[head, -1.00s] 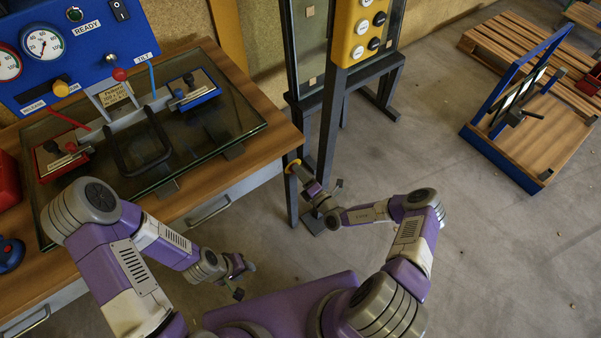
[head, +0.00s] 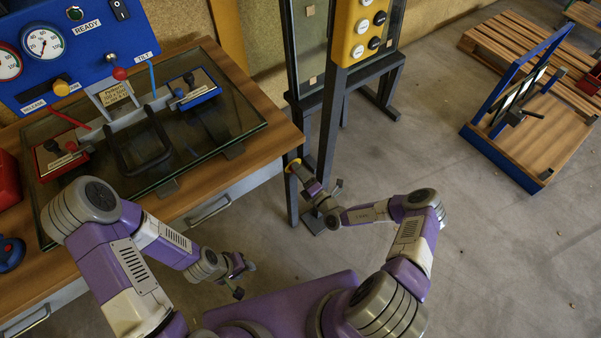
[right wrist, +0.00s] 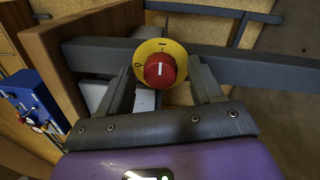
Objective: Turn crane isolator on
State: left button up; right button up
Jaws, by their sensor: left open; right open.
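The crane isolator is a red knob (right wrist: 160,71) on a round yellow plate (right wrist: 178,48) marked 0 at its left and I at its top in the right wrist view. The white line on the knob stands upright, towards the I. In the head view its yellow plate (head: 290,164) shows on a dark post. My right gripper (right wrist: 163,88) is open, with one finger on each side of the knob and visible gaps between fingers and knob. It also shows at the post in the head view (head: 299,171). My left gripper (head: 243,278) is open and empty, low beside the bench.
A wooden bench (head: 253,152) with a glass plate and clamps stands at the left, under a blue gauge panel (head: 85,50). A yellow button box (head: 357,35) hangs on the dark frame. A blue-framed wooden cart (head: 550,150) is at the right. The floor between is clear.

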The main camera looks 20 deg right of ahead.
jog(key=p+v, duration=0.1)
jog(key=v, duration=0.6)
jog(key=shift+s+p, duration=0.3)
jog(key=shift+p, duration=0.1)
